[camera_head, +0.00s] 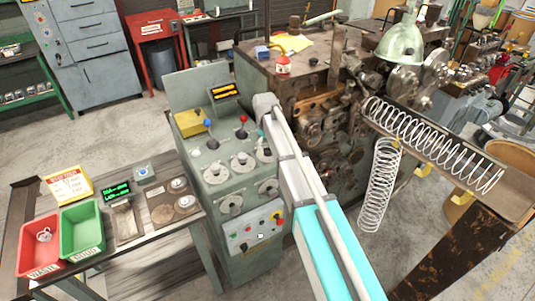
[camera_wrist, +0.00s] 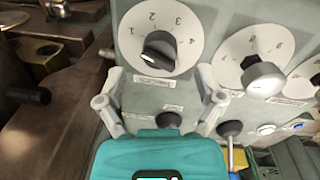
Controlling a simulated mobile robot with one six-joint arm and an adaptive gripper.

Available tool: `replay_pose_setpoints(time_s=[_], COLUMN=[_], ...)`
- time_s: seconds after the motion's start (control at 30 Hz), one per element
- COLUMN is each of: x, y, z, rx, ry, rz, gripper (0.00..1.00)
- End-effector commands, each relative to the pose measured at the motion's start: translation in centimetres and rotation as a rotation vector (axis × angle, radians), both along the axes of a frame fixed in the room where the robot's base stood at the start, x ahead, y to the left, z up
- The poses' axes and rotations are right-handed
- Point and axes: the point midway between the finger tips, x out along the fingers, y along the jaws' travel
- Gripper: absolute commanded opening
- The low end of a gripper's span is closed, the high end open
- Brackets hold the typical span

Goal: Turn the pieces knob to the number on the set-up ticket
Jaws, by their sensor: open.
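In the wrist view, my gripper (camera_wrist: 160,82) is open and empty, its fingers spread below a round white dial with a dark knob (camera_wrist: 158,50). The figures 1 to 4 show around that dial, and the knob's lighter edge faces lower left. A second dial with a grey-capped knob (camera_wrist: 263,76) is to the right. The labels are too blurred to read, so I cannot tell which is the pieces knob. In the head view, my gripper (camera_head: 266,108) is at the upper right of the green control cabinet (camera_head: 250,265). A yellow-edged card (camera_head: 68,184) stands on the bench; its text is unreadable.
A red bin (camera_head: 42,245) and a green bin (camera_head: 82,230) stand on the bench (camera_head: 150,235) at the left. The coiling machine (camera_head: 325,150) is right of the cabinet, with long springs (camera_head: 430,145) beyond it. Levers rise from the cabinet top.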

Motion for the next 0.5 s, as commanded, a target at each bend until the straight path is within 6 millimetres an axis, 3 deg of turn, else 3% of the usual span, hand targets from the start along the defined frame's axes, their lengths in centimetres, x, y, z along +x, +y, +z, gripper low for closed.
replay_pose_setpoints(time_s=[0.2, 0.5], x=[0.1, 0.1], y=[-0.1, -0.1], z=[-1.9, -3.0], rx=[0.000, 0.000], ry=[0.000, 0.000], rz=[0.000, 0.001], gripper=[0.87, 0.87])
